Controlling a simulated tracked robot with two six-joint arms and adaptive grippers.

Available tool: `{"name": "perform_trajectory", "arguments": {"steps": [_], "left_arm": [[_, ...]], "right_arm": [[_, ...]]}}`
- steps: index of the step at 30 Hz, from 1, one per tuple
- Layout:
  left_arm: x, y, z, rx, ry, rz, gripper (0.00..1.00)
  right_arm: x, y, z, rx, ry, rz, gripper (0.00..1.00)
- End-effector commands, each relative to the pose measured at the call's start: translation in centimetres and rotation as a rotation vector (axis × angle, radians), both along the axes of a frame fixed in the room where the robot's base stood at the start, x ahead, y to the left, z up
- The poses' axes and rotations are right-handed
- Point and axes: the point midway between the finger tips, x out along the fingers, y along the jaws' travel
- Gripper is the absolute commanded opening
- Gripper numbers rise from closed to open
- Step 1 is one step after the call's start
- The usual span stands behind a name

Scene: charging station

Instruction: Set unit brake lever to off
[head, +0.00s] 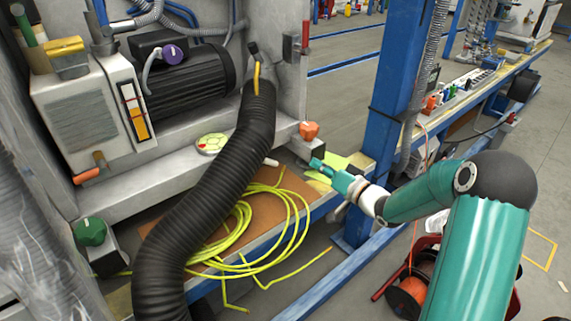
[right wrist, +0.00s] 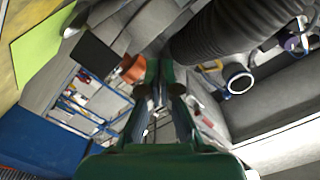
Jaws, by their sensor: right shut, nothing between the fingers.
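No label marks the brake lever, so I cannot tell for certain which handle it is. An orange-red handle (head: 309,130) sticks up at the right end of the grey unit's ledge. It also shows in the right wrist view (right wrist: 131,68), just left of the fingertips. My right gripper (head: 318,163), teal, is shut and empty, just below and right of this handle; contact cannot be made out. Its fingers show in the right wrist view (right wrist: 155,75). A red-handled lever (head: 305,35) stands upright on the unit's right post. My left gripper is not in view.
A thick black corrugated hose (head: 215,180) crosses in front of the unit. A yellow cable coil (head: 245,235) lies on the bench. A blue post (head: 400,90) stands right of the handle. An orange lever (head: 88,175) and green knob (head: 90,232) are at left.

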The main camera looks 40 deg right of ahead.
Motion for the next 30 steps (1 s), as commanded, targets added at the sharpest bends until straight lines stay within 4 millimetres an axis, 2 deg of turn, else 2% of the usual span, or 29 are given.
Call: {"name": "perform_trajectory", "arguments": {"steps": [8,18,20,24,30], "left_arm": [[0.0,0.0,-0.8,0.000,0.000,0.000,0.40],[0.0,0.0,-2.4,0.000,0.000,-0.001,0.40],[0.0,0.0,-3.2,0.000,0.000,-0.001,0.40],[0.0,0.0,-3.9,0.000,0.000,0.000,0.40],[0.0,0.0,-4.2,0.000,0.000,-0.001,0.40]], "right_arm": [[4.2,1.7,-0.4,-0.002,-0.002,0.026,0.00],[11.2,2.6,-0.7,-0.004,-0.003,0.029,0.00],[11.2,3.3,-1.8,-0.001,0.003,0.029,0.00],[11.4,4.4,-2.9,-0.001,0.001,0.028,0.00],[11.5,5.0,-3.5,-0.002,0.000,0.026,0.00]]}}
